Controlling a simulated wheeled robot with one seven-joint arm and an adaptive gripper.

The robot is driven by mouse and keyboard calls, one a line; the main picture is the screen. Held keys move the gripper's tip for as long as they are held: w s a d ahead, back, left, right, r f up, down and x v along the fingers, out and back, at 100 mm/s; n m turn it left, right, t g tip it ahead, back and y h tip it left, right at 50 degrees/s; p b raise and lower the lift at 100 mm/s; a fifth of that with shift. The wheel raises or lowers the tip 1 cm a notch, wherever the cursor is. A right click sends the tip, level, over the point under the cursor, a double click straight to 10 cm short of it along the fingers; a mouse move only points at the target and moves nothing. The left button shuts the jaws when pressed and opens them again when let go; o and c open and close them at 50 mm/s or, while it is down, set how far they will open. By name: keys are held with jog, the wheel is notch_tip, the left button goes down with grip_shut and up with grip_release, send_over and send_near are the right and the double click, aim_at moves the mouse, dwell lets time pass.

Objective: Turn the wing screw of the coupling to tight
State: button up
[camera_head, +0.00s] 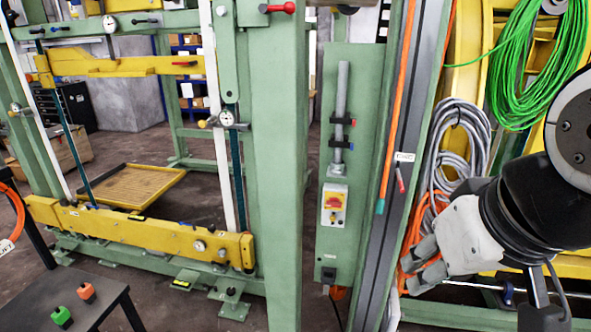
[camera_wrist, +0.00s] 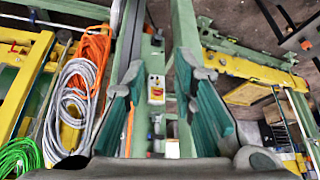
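I cannot make out a wing screw or a coupling for certain in either view. My gripper (camera_head: 412,270) is at the lower right in the head view, in front of the hanging cables. In the wrist view its two green-padded fingers (camera_wrist: 160,70) stand apart with nothing held between them. A vertical grey rod (camera_head: 341,110) with red and black fittings (camera_head: 340,132) is on the green panel in the middle of the head view. A yellow box with a red switch (camera_head: 334,203) sits below it. This switch box also shows between the fingers in the wrist view (camera_wrist: 156,88).
Green posts (camera_head: 276,150) and a yellow lower beam (camera_head: 140,232) form a frame at the left. A dark table (camera_head: 85,300) with a green and an orange piece is at the front left. Grey, orange and green cables (camera_head: 462,140) hang at the right.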

jog(key=n+t+h+b, duration=0.2)
jog(key=n+t+h, duration=0.4)
jog(key=n+t, duration=0.7)
send_near(336, 173)
jog(key=shift+n+g, duration=0.7)
jog(key=x, duration=0.2)
jog(key=r+x, duration=0.1)
jog(key=x, duration=0.5)
jog(key=shift+w+r, duration=0.15)
jog(key=shift+w, duration=0.05)
